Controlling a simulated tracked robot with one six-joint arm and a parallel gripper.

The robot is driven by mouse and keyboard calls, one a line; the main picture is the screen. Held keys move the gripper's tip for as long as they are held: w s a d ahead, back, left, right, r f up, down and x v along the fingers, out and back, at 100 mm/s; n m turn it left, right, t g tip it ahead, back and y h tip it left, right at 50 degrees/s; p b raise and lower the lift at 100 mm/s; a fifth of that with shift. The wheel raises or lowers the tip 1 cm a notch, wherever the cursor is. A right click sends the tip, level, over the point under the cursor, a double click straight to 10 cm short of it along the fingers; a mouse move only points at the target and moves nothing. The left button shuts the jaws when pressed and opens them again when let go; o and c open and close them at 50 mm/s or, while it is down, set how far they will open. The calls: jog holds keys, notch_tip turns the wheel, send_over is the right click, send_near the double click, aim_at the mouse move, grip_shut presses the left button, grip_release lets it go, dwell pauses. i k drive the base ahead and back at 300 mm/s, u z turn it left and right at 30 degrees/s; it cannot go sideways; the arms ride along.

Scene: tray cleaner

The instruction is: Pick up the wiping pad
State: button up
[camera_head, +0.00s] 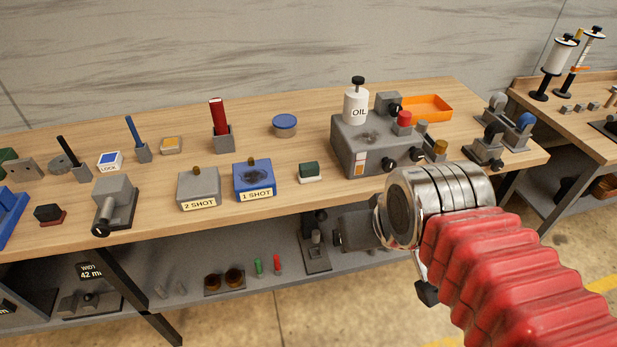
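A small block with a dark green top and a white base (310,172) lies on the wooden bench, right of the blue "1 SHOT" box; it looks most like the wiping pad.
A grey "2 SHOT" box (199,188) and the blue "1 SHOT" box (254,180), with a dark patch on top, stand left of the block. A grey machine with an oil bottle (355,106) stands right. A blue-lidded tin (285,125) is behind. A shelf runs below.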

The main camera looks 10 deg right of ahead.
aim_at(307, 172)
jog(key=u, duration=0.1)
jog(key=i, duration=0.5)
jog(key=u, duration=0.6)
jog(key=k, duration=1.35)
jog(key=u, duration=0.55)
jog(key=i, duration=1.5)
jog(key=z, duration=0.45)
